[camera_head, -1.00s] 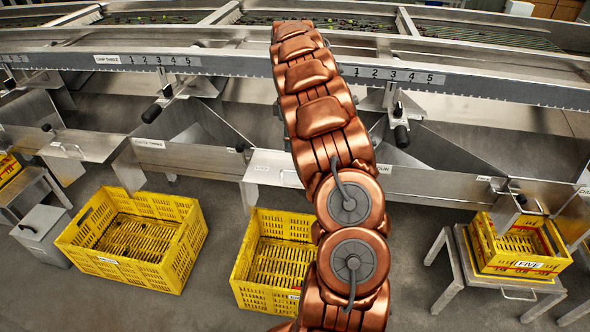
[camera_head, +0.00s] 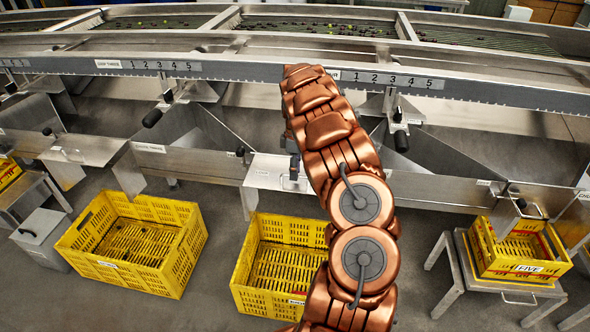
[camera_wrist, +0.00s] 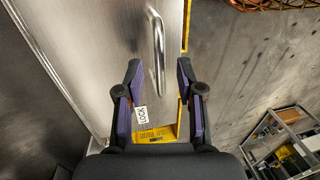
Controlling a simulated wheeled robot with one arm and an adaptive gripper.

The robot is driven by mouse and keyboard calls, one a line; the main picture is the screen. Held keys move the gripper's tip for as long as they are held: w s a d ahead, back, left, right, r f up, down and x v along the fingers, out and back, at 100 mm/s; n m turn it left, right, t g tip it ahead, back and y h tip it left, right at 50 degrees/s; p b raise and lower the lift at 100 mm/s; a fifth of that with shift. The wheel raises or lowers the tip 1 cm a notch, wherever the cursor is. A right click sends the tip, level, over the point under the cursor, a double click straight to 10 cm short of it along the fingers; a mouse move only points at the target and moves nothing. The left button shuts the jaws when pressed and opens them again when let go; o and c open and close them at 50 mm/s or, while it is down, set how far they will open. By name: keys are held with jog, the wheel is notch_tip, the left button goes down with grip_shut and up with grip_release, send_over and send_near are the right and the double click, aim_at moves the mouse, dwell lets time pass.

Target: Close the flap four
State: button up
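The metal flap beside the arm (camera_head: 265,170), which I take to be flap four, sticks out over a yellow crate in the head view. Its plate fills the upper left of the wrist view (camera_wrist: 100,50), with a bar handle (camera_wrist: 158,50) near its right edge. My gripper (camera_wrist: 157,72) is open, with a finger on either side below the handle. The handle's lower end reaches about between the fingertips; contact is not visible. A small white tag (camera_wrist: 142,115) shows between the fingers.
Yellow crates stand on the floor below (camera_head: 240,275) and to the left (camera_head: 62,245); another crate (camera_head: 500,270) sits on a metal stand at right. Similar flaps stand left (camera_head: 95,150) and right (camera_head: 520,205). The sizer's numbered rail (camera_head: 240,68) runs above. Some floor between crates is clear.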

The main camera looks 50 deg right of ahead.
jog(key=shift+f, duration=0.15)
jog(key=shift+c, duration=0.2)
grip_shut()
dwell(0.5)
